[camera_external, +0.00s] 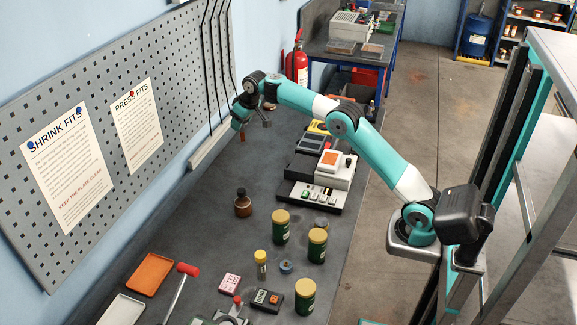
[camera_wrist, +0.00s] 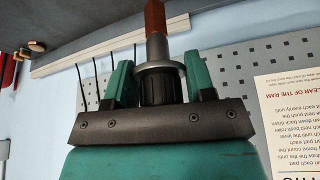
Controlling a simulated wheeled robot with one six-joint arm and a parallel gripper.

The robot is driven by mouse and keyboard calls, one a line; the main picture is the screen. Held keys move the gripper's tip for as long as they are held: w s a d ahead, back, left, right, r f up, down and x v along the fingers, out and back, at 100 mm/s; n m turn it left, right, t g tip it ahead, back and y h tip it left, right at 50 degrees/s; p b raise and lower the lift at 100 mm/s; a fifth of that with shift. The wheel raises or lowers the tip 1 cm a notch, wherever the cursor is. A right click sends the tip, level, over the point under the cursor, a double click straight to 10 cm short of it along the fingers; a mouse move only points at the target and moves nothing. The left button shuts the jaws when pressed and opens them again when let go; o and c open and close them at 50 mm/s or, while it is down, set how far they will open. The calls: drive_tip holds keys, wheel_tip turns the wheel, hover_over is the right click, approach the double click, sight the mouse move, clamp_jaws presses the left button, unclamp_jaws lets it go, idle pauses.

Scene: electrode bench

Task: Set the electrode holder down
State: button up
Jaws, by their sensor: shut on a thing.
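In the external view my gripper (camera_external: 240,124) is at the far end of the bench (camera_external: 215,178), close to the pegboard wall. Only a small brown tip of the holder (camera_external: 243,137) shows there, below the fingers. I cannot tell its exact height above the bench.
A grey device with an orange screen (camera_external: 333,160) stands right of my gripper. A brown bottle (camera_external: 243,205) and several green jars (camera_external: 281,226) stand nearer. Dark cables (camera_external: 210,70) hang on the pegboard (camera_external: 130,60). Bare bench lies between the bottle and my gripper.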

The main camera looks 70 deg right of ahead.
drive_tip(key=s+a+f+n+y, duration=0.1)
drive_tip(key=a+f+n, duration=0.2)
drive_tip(key=a, duration=1.3)
drive_tip(key=s+a+f+n+y, duration=0.2)
drive_tip(key=a+f+n, duration=0.15)
drive_tip(key=a, duration=1.25)
drive_tip(key=shift+a+f+p, duration=0.1)
drive_tip(key=shift+f+p, duration=1.15)
drive_tip(key=shift+f, duration=8.4)
drive_tip(key=shift+f, duration=0.15)
drive_tip(key=o, duration=1)
drive_tip(key=shift+o, duration=0.3)
